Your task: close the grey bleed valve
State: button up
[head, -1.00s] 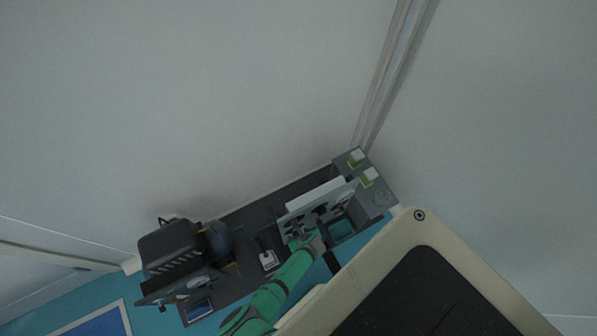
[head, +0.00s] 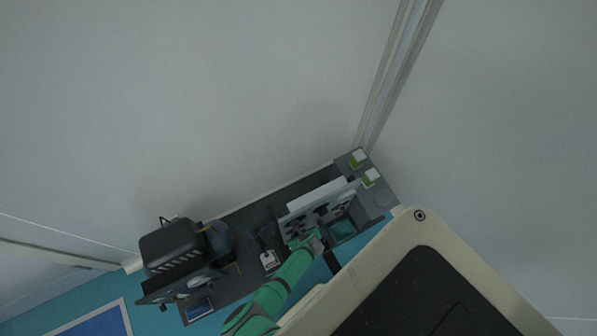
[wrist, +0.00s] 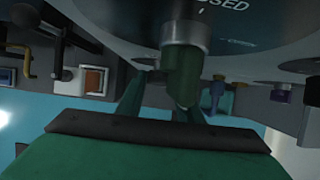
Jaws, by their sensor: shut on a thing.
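The wrist view shows a dark grey-green valve handle (wrist: 182,76) with a lighter grey collar, under a dark round plate (wrist: 240,28) on which the letters "OSED" can be read. My gripper (wrist: 163,97) has its fingers around this handle and is shut on it. I take it for the grey bleed valve, though its colour looks greenish in the dim light. How far it is turned cannot be told. In the head view my gripper (head: 306,240) is at the front of an upright light panel (head: 320,192) with dark round fittings; the valve itself is hidden there.
A blue knob (wrist: 214,90) and a purple knob (wrist: 281,94) are right of the held handle. An orange-lit switch (wrist: 94,80) and a black lever (wrist: 75,30) are left. On the bench, a dark machine (head: 172,250) stands left; green-and-white blocks (head: 370,178) stand right.

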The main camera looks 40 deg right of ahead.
jog(key=shift+a, duration=0.15)
jog(key=shift+w+a+f+n+g+h, duration=0.1)
jog(key=shift+a+f+n+g+h, duration=0.2)
jog(key=shift+h, duration=1.05)
jog(key=shift+w+a+f+n+g+h, duration=0.1)
jog(key=shift+a+n+g+h, duration=0.2)
jog(key=shift+h, duration=1)
jog(key=shift+a+f+n+g+h, duration=0.2)
jog(key=shift+a+n+h, duration=0.15)
jog(key=shift+h, duration=1)
jog(key=shift+w+a+f+h, duration=0.1)
jog(key=shift+a+h, duration=0.1)
jog(key=shift+h, duration=0.4)
jog(key=shift+n, duration=0.25)
jog(key=o, duration=1.1)
